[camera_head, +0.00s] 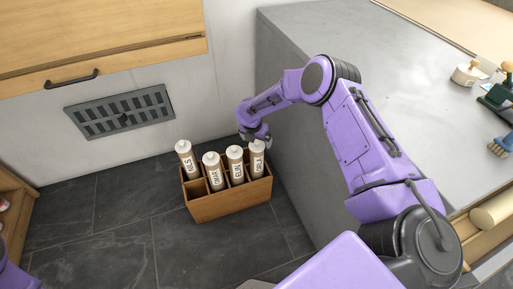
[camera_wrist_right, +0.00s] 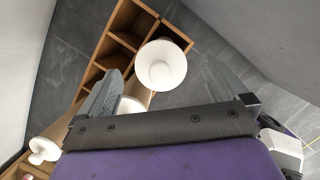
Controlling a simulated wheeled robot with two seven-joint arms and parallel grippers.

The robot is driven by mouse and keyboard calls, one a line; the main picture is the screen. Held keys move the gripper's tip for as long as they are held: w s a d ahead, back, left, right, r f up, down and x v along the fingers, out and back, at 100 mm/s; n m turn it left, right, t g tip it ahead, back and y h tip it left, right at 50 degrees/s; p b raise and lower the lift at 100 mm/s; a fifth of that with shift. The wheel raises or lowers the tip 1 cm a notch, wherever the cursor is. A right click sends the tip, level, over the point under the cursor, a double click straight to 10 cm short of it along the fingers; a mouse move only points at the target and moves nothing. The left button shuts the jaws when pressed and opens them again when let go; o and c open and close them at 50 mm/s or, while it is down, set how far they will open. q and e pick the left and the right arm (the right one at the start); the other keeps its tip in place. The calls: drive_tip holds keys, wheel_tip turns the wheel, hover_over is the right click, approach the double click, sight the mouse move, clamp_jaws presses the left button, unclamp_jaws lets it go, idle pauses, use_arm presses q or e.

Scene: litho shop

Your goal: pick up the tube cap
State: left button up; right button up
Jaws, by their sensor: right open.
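Several tubes with white caps and name labels stand in a wooden compartment box (camera_head: 230,205) on the floor. The rightmost tube (camera_head: 257,161) is directly below my right gripper (camera_head: 257,138), which partly hides its top. In the right wrist view, a round white tube cap (camera_wrist_right: 161,66) shows between the two open fingers of my right gripper (camera_wrist_right: 164,70), apart from both. A second white cap (camera_wrist_right: 131,105) is partly hidden behind the left finger. Another cap (camera_wrist_right: 42,150) shows at lower left. My left gripper is out of view.
A grey counter (camera_head: 295,130) rises close to the right of the box, near my right arm. A wall with a dark vent grille (camera_head: 120,110) is behind. Dark floor tiles (camera_head: 120,220) are clear left of and in front of the box.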

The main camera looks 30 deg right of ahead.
drive_tip(key=shift+x, duration=1.15)
drive_tip(key=shift+a+r, duration=0.1)
drive_tip(key=c, duration=1.1)
drive_tip(key=shift+r, duration=0.1)
